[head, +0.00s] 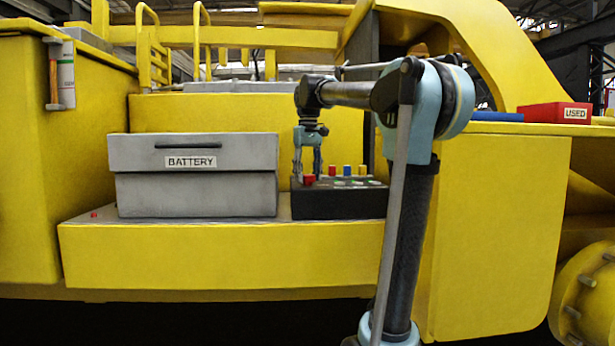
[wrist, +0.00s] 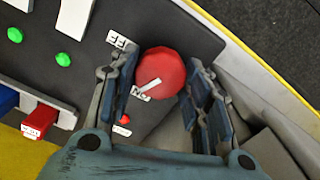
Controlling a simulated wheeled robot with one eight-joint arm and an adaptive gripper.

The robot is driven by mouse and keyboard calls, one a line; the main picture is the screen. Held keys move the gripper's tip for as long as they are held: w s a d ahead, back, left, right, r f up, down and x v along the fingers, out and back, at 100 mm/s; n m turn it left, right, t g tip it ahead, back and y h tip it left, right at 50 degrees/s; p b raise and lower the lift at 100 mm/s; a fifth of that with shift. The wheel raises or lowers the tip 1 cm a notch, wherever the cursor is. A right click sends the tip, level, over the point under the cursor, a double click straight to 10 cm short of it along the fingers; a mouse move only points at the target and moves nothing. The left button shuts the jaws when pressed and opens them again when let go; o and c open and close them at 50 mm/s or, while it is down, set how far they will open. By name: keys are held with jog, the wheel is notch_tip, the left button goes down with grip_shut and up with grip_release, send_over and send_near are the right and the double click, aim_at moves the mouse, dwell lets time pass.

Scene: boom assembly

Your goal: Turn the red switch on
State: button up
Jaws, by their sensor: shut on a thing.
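The red switch (wrist: 165,65) is a round red knob with a white pointer mark, on a black control box (head: 345,208). In the wrist view its pointer lies toward the partly covered ON label (wrist: 141,92); the OFF label (wrist: 122,42) is beside it. A small red light (wrist: 124,119) shows near the knob. My gripper (wrist: 163,80) is shut on the red switch, one finger on each side. In the head view my gripper (head: 308,172) reaches down from above onto the box's left part, with the red switch (head: 309,180) at its fingertips.
Red, blue and yellow blocks (head: 347,170) stand along the box's rear edge. Two green lights (wrist: 63,59) show on the panel. A grey BATTERY case (head: 195,195) stands close to the left. A red USED bin (head: 553,114) sits on the yellow machine at right.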

aim_at(308, 175)
jog(key=n, duration=0.5)
dwell(0.6)
jog(key=o, duration=1.1)
jog(key=shift+d, duration=0.1)
jog(key=shift+c, duration=0.2)
notch_tip(308, 175, up, 12)
jog(key=shift+f, duration=0.1)
